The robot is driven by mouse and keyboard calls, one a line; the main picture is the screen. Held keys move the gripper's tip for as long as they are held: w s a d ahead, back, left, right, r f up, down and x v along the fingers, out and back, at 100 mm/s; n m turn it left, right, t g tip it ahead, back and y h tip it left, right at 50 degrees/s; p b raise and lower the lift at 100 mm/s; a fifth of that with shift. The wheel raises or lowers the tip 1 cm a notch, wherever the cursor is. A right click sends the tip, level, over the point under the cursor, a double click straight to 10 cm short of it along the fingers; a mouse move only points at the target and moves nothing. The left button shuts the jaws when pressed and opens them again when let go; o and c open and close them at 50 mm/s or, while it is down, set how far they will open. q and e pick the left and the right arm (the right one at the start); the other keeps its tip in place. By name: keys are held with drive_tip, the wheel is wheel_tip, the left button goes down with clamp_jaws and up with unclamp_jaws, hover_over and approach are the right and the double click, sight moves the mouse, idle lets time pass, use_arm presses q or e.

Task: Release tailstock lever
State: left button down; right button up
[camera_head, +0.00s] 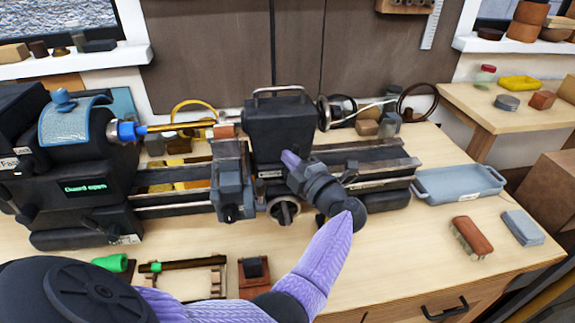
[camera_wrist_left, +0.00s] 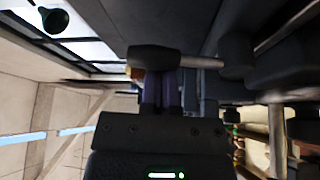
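The tailstock (camera_head: 278,125) is a dark block on the lathe bed, with a handle on top and a handwheel (camera_head: 324,113) on its right. In the left wrist view a dark lever (camera_wrist_left: 165,59) with a thick grip end and a thin rod runs sideways to a dark hub (camera_wrist_left: 235,55). My left gripper (camera_head: 290,160) is at the tailstock's front. Its purple fingers (camera_wrist_left: 160,90) reach the lever's grip end, which covers their tips. Whether they close on it is hidden. In the head view the lever is not clear behind the gripper. My right gripper is not in view.
The lathe headstock (camera_head: 85,190), with a raised blue guard (camera_head: 75,120), stands at the left. A blue-grey tray (camera_head: 458,184), a brush (camera_head: 471,238) and a grey block (camera_head: 522,227) lie at the right. Small wooden fixtures (camera_head: 190,278) lie in front.

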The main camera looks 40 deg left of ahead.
use_arm(q)
drive_tip(key=shift+w+d+f+m+t+y+b, duration=0.1)
drive_tip(key=shift+w+d+m+t+y+b, duration=0.2)
drive_tip(key=shift+m, duration=0.45)
drive_tip(key=shift+w+d+f+m+t+y+b, duration=0.1)
drive_tip(key=shift+w+d+m+t+y+b, duration=0.15)
drive_tip(key=shift+m, duration=0.45)
drive_tip(key=shift+w+d+m+t+y+b, duration=0.2)
drive_tip(key=shift+w+m, duration=0.15)
drive_tip(key=shift+m, duration=0.4)
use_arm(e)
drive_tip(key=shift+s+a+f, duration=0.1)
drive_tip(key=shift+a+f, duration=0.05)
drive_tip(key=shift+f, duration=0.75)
